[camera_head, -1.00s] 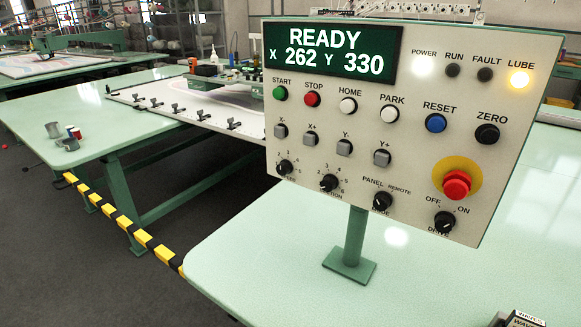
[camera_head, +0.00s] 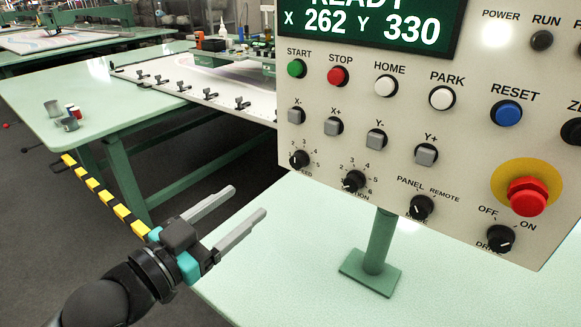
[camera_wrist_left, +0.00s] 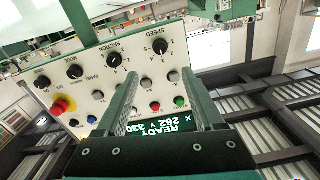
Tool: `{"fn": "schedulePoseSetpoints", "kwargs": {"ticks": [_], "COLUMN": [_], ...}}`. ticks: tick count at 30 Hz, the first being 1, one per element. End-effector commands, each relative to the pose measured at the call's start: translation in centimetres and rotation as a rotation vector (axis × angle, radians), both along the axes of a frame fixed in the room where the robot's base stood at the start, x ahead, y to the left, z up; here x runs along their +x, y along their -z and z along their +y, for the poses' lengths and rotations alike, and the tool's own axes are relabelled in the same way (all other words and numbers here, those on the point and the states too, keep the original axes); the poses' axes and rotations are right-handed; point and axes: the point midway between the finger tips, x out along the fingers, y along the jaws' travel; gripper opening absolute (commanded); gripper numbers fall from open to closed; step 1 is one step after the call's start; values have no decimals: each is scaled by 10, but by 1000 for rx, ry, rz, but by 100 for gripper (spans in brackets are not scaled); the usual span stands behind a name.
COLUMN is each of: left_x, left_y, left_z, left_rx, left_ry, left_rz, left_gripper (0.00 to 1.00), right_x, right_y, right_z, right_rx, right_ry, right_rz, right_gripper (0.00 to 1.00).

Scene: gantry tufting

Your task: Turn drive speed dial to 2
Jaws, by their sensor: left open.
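The speed dial (camera_head: 299,159), a small black knob with numbers around it, is at the lower left of the beige control panel (camera_head: 460,130). I cannot read its setting for sure. In the left wrist view the panel is upside down, and the speed dial (camera_wrist_left: 160,47) shows beyond and between the fingers. My left gripper (camera_head: 247,201) is open and empty, to the left of and below the dial, apart from it. Its two grey fingers point toward the panel. My right gripper is not in view.
The section dial (camera_head: 354,181), mode dial (camera_head: 422,207) and drive switch (camera_head: 499,239) sit right of the speed dial. Grey jog buttons (camera_head: 333,126) are just above. A red emergency stop (camera_head: 527,196) is at the right. A green post (camera_head: 378,243) stands below the panel.

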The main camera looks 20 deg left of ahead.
Motion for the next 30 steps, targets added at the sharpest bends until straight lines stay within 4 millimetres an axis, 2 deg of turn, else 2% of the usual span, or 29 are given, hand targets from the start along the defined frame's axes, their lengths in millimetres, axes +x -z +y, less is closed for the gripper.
{"fn": "schedulePoseSetpoints", "kwargs": {"ticks": [14,30], "left_x": [46,106], "left_y": [0,-1], "left_z": [-16,-38], "left_rx": [0,-1], "left_ry": [-1,1], "left_rz": [-3,-3], "left_gripper": [69,69], "right_x": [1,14], "right_y": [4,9], "right_z": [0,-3], "right_rx": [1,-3], "right_ry": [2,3], "right_rz": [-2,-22], "right_gripper": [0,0]}}
